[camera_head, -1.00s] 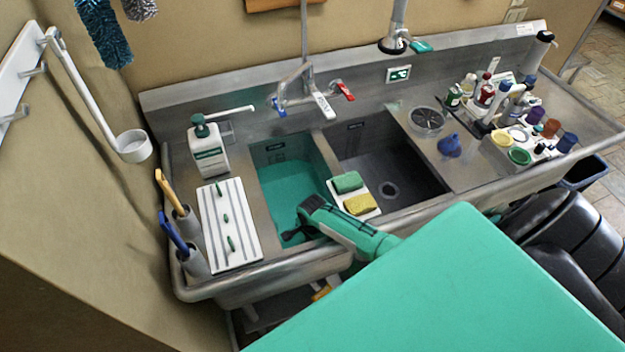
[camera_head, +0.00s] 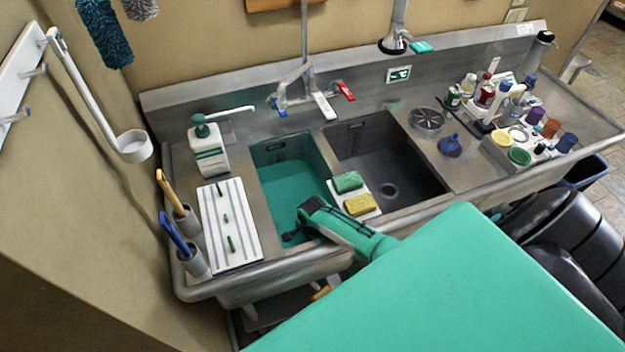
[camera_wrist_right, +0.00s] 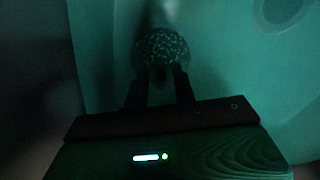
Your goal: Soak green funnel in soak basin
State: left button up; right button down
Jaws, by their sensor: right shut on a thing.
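The soak basin (camera_head: 257,165) is the left sink bowl, filled with teal liquid. My right gripper (camera_head: 292,236) reaches down into it near the front wall; its fingers are dark and partly hidden by my wrist. In the right wrist view my right gripper (camera_wrist_right: 160,72) is shut on a rounded, speckled dark green thing (camera_wrist_right: 160,46), which appears to be the green funnel. The view is dark and teal, and its full shape is hidden. The held thing does not show clearly in the head view. My left gripper is out of view.
A white tray with green and yellow sponges (camera_head: 348,182) sits on the divider beside my arm. The right sink bowl (camera_head: 400,165) is empty. A ribbed white board (camera_head: 215,245) lies left of the basin. A blue funnel (camera_head: 449,146) stands on the right counter. A faucet (camera_head: 300,85) hangs behind.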

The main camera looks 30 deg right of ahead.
jog(key=shift+f, duration=0.1)
grip_release()
dwell(0.5)
dwell(0.6)
jog(key=shift+r+p, duration=1)
jog(key=shift+p, duration=0.1)
jog(key=shift+r, duration=0.1)
jog(key=shift+r+p, duration=0.9)
jog(key=shift+p, duration=0.25)
jog(key=shift+r, duration=0.15)
